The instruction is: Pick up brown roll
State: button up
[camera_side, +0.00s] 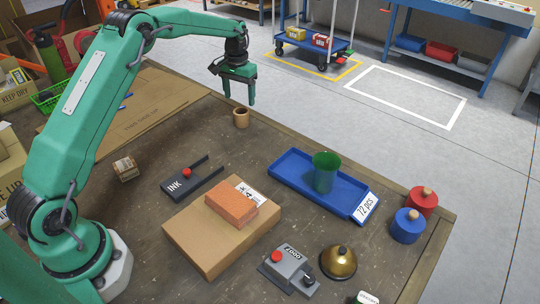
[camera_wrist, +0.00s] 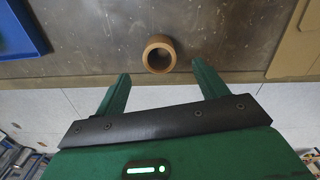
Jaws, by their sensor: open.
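The brown roll (camera_side: 241,117) stands upright on the table near its far edge in the side view. In the wrist view the brown roll (camera_wrist: 159,54) shows its round hollow end, just beyond the fingertips and roughly midway between them. My gripper (camera_side: 238,98) hangs above the roll in the side view, with its fingers pointing down. In the wrist view my gripper (camera_wrist: 160,72) has its two green fingers spread wide with nothing between them. The roll and the fingers appear apart.
A blue tray (camera_side: 290,180) with a green cup (camera_side: 325,172) stands right of the roll. An ink pad (camera_side: 190,178), a cardboard box (camera_side: 205,250) with an orange brick (camera_side: 231,205), and flat cardboard (camera_side: 150,110) lie nearby. The table right around the roll is clear.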

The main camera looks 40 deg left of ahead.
aim_at(240, 111)
jog(key=shift+f, duration=1.55)
jog(key=shift+d+f, duration=0.1)
jog(key=shift+f, duration=2.5)
jog(key=c, duration=1.1)
jog(key=shift+o, duration=0.2)
jog(key=shift+r, duration=0.2)
